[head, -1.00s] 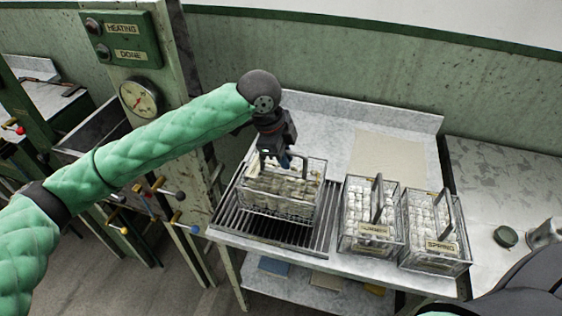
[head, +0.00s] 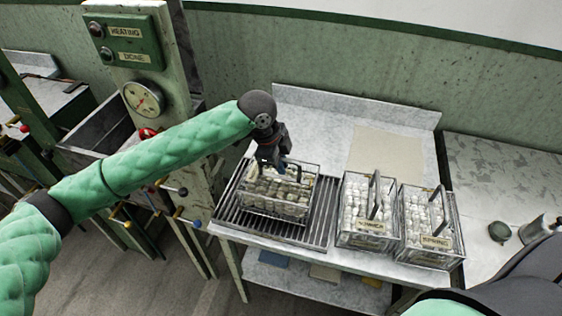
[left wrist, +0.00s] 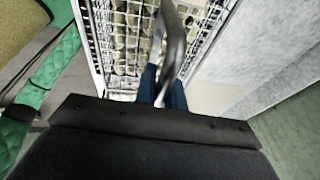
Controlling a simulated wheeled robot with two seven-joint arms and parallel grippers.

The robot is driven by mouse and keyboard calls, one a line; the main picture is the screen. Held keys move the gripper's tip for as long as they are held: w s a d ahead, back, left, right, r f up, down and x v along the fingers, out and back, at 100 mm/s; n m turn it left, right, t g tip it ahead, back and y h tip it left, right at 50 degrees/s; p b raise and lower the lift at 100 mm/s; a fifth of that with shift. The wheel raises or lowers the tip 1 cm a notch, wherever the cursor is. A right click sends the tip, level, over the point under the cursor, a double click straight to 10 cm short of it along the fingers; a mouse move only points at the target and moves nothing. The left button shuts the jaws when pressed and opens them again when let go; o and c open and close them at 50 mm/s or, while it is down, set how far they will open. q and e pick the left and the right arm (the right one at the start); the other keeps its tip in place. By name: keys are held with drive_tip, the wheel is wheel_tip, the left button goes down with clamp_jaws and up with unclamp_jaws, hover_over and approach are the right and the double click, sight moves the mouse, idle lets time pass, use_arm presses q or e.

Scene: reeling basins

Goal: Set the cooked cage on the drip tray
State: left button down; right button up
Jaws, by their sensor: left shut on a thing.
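The cooked cage (head: 276,204) is a wire basket full of brownish-grey cocoons, upright over the slatted drip tray (head: 318,228) at the left of the table. It looks level and inside the tray's outline; whether its base touches the slats is hard to tell. My left gripper (head: 279,168) is above the cage, shut on its handle. In the left wrist view the metal handle (left wrist: 174,45) runs between the blue fingertips (left wrist: 162,88), with the cage mesh and cocoons (left wrist: 130,40) beyond. My right gripper is not in view.
Two cages of white cocoons, a labelled one (head: 367,212) and another (head: 428,228), stand close together right of the drip tray. A beige mat (head: 387,150) lies bare behind them. A post with a gauge (head: 143,98) and heating panel stands left.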

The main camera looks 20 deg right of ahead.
sight(269, 179)
use_arm(q)
drive_tip(key=c, duration=1.5)
unclamp_jaws()
drive_tip(key=shift+f, duration=0.1)
